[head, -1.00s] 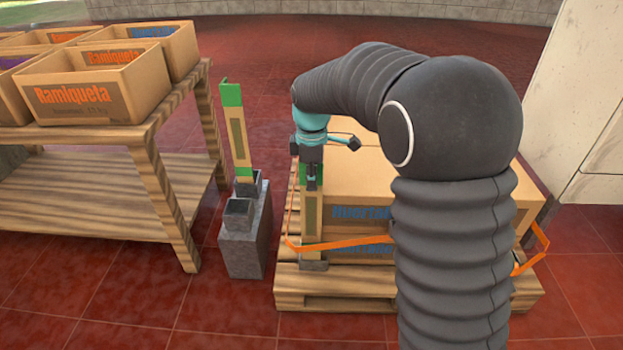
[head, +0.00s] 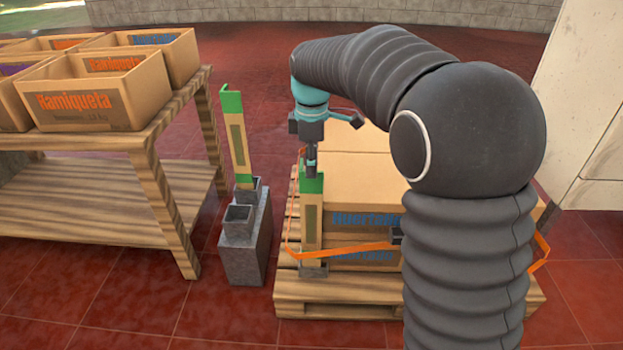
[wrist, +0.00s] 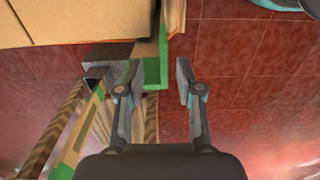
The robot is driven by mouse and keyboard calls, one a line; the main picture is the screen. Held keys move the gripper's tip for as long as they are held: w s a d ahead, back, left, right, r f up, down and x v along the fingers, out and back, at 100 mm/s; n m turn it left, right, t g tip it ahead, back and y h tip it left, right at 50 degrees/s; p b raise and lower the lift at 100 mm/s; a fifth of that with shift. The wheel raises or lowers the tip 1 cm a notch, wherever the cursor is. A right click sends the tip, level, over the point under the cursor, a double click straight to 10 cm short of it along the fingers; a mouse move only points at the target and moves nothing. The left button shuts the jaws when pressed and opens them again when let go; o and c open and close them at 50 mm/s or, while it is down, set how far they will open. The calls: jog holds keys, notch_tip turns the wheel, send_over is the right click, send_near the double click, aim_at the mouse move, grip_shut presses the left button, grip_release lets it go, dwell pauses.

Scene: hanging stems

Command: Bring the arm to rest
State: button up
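In the head view my gripper (head: 311,168) points down just above the green top of a tan corner post (head: 312,215). The post stands upright at the front left corner of the stacked cartons (head: 360,190) on the pallet (head: 340,304). An orange strap (head: 350,249) runs across the post and cartons. In the wrist view, green parts show beside and below the left finger. My arm reaches over the cartons and hides part of them.
A second green-topped post (head: 237,140) leans slightly in a grey holder (head: 245,250) left of the pallet; the holder's other socket is empty. A wooden table (head: 160,142) with open crates (head: 100,90) stands at left. A pale wall or cabinet (head: 590,120) stands at right.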

notch_tip(320, 180, up, 5)
jog(key=shift+s+r, duration=0.1)
jog(key=s+d+r+m+t+p, duration=0.1)
jog(key=s+d+r+m+p, duration=0.25)
jog(key=s+d, duration=0.2)
jog(key=s+d+r+m+t+p, duration=0.2)
jog(key=s+d+r+m, duration=0.3)
jog(key=s, duration=0.2)
jog(key=s+d+f+m+t+p, duration=0.1)
jog(key=s+d+m+p, duration=0.1)
jog(key=s, duration=0.5)
jog(key=s+d+f+m+t+p, duration=0.1)
jog(key=s+d+m+p, duration=0.2)
jog(key=s+m, duration=0.4)
jog(key=shift+s+d+t, duration=0.3)
jog(key=shift+s+d, duration=0.1)
jog(key=shift+s, duration=0.4)
